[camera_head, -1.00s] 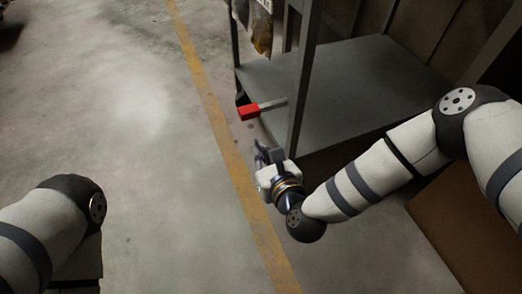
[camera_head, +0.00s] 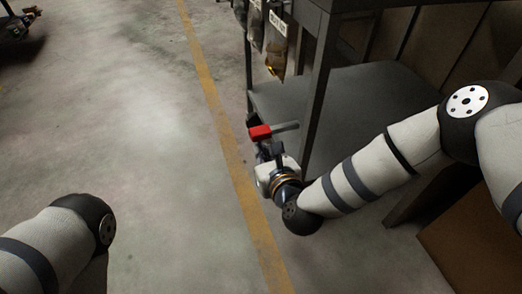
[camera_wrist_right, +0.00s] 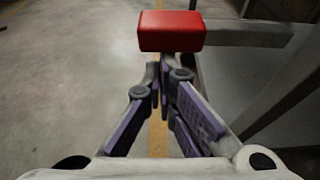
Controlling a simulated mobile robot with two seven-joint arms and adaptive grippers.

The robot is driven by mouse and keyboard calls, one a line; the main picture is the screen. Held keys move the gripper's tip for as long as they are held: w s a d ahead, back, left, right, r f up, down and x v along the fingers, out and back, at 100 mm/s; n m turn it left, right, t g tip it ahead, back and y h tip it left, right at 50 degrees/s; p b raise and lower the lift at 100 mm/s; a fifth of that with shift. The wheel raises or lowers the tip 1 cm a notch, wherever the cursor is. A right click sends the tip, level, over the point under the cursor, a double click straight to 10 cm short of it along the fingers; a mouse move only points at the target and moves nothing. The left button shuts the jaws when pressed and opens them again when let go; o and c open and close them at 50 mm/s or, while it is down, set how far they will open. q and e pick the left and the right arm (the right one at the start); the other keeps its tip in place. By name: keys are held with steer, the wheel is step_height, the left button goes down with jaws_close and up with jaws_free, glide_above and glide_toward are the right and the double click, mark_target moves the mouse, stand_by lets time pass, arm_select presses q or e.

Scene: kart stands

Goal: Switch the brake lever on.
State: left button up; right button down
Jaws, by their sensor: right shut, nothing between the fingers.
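The brake lever has a red block handle (camera_head: 260,133) on a grey bar that reaches right toward the metal stand. In the head view my right gripper (camera_head: 268,151) is just below the red handle. In the right wrist view the red handle (camera_wrist_right: 171,31) is straight ahead at the top, with its grey bar (camera_wrist_right: 247,33) running right. There the fingers of my right gripper (camera_wrist_right: 165,65) are shut and empty, their tips close under the handle. I cannot tell whether they touch it. My left arm shows at lower left, but its gripper is out of view.
The metal stand (camera_head: 345,105) has a low shelf and an upright post (camera_head: 318,95) right of the lever. Labelled bags (camera_head: 276,50) hang from it. A brown box (camera_head: 470,235) stands at lower right.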

mark_target(257, 136)
steer(key=shift+m+y, duration=0.3)
steer(key=shift+m, duration=0.3)
step_height(257, 136, up, 4)
steer(key=shift+a+r+p, duration=0.15)
steer(key=shift+p, duration=0.55)
steer(key=r, duration=0.1)
steer(key=r+m, duration=0.1)
steer(key=r+m+y, duration=0.1)
steer(key=shift+w+d+g, duration=0.1)
steer(key=shift+d+g, duration=0.2)
steer(key=shift+d, duration=0.05)
steer(key=r, duration=0.1)
steer(key=d+r, duration=0.1)
steer(key=shift+w+r, duration=0.2)
steer(key=shift+r, duration=0.1)
